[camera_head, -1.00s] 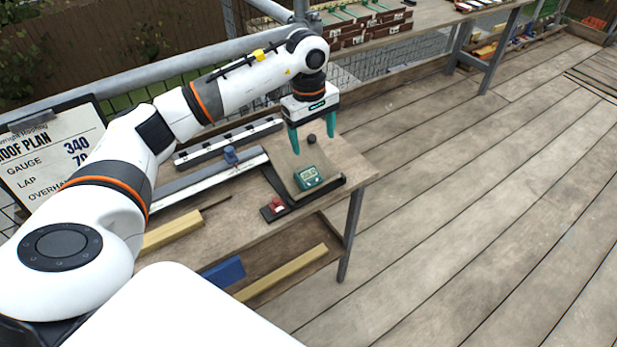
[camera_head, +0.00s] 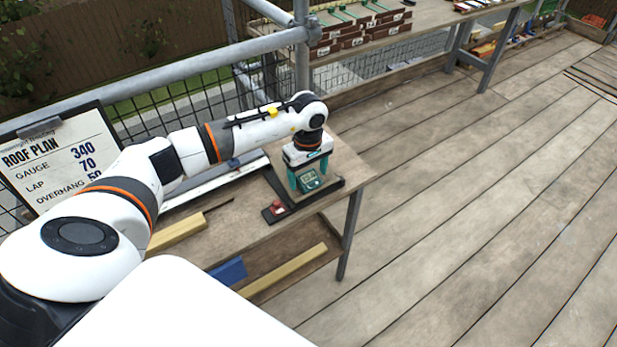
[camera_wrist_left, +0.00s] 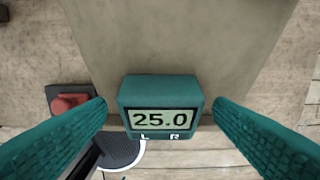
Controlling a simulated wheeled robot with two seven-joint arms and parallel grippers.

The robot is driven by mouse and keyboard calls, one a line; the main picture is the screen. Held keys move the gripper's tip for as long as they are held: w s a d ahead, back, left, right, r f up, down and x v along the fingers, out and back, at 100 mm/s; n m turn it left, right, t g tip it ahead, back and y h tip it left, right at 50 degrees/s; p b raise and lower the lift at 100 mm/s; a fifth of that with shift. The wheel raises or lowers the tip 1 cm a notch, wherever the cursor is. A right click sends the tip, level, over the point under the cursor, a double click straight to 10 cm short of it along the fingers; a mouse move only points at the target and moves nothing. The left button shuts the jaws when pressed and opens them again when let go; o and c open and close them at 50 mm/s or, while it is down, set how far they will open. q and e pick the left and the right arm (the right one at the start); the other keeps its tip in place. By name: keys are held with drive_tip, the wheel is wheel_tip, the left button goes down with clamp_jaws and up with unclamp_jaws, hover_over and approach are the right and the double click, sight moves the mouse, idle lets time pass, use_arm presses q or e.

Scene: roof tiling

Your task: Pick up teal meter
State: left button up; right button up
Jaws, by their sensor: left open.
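The teal meter (camera_head: 308,181) sits on a grey-beige slab near the right end of the wooden bench. Its display reads 25.0 in the left wrist view (camera_wrist_left: 160,119). My left gripper (camera_head: 307,184) is open and low over the meter, pointing down. In the left wrist view its two teal fingers (camera_wrist_left: 160,112) stand on either side of the meter, with a gap on each side. No contact shows. My right gripper is not in view.
A red block (camera_head: 277,208) on a dark base lies left of the meter; it also shows in the left wrist view (camera_wrist_left: 72,103). The roof plan clipboard (camera_head: 62,160) stands at the left. Stacked brown tiles (camera_head: 340,46) lie on a far bench. Decking at the right is clear.

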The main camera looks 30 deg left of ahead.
use_arm(q)
drive_tip(key=shift+f, duration=0.3)
drive_tip(key=c, duration=1.1)
drive_tip(key=shift+r, duration=0.1)
